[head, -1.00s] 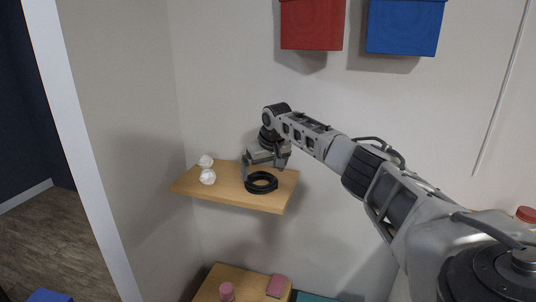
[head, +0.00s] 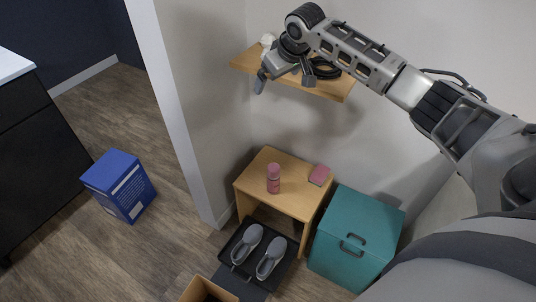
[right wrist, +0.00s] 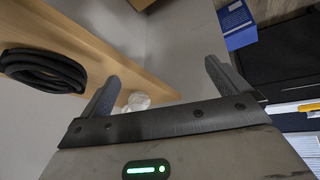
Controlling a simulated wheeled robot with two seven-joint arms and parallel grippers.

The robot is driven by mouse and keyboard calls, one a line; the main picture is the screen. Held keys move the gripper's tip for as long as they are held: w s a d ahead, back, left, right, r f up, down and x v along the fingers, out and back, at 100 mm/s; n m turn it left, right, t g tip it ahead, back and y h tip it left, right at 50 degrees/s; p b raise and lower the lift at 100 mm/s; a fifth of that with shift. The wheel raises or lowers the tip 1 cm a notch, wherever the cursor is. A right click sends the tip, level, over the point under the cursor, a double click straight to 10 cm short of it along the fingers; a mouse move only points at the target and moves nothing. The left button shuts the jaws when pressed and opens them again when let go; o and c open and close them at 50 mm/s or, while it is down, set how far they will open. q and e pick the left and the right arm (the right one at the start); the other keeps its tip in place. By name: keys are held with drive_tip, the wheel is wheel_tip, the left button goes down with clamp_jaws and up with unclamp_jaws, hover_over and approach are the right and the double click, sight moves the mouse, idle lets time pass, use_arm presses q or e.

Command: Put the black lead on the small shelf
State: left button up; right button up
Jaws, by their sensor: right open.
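The black lead (head: 325,68) lies coiled on the small wooden shelf (head: 330,88) on the wall, partly hidden behind my right arm in the head view. In the right wrist view the coil (right wrist: 42,72) rests on the shelf board (right wrist: 85,42), to the left of the fingers and apart from them. My right gripper (head: 285,81) is open and empty, at the shelf's front edge and left of the coil. Its two spread fingers also show in the right wrist view (right wrist: 162,77). My left gripper is not in view.
White crumpled pieces (head: 267,40) sit at the shelf's left end. Below stand a wooden side table (head: 290,200) with a pink bottle (head: 273,180), a teal box (head: 350,245), and grey shoes (head: 270,257) on a dark tray. A blue box (head: 120,187) is on the floor.

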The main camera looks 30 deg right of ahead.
drive_tip(key=s+a+f+n+t+y, duration=0.1)
drive_tip(key=s+a+f+y, duration=0.15)
drive_tip(key=a, duration=0.55)
drive_tip(key=s+a+f+n+t+y, duration=0.1)
drive_tip(key=s+a+f+n, duration=0.2)
drive_tip(key=a, duration=0.4)
drive_tip(key=s+a+f+t+y, duration=0.1)
drive_tip(key=s+a+f+y, duration=0.2)
drive_tip(key=a, duration=0.5)
drive_tip(key=s+f+m+h, duration=0.1)
drive_tip(key=s+f, duration=0.6)
drive_tip(key=s, duration=0.3)
drive_tip(key=s+f+m+t+h, duration=0.1)
drive_tip(key=s+f+h, duration=0.1)
drive_tip(key=s+f, duration=0.5)
drive_tip(key=s, duration=0.4)
drive_tip(key=shift+s+d+m, duration=0.2)
drive_tip(key=shift+d+m, duration=0.2)
drive_tip(key=shift+f, duration=0.15)
drive_tip(key=shift+c, duration=0.3)
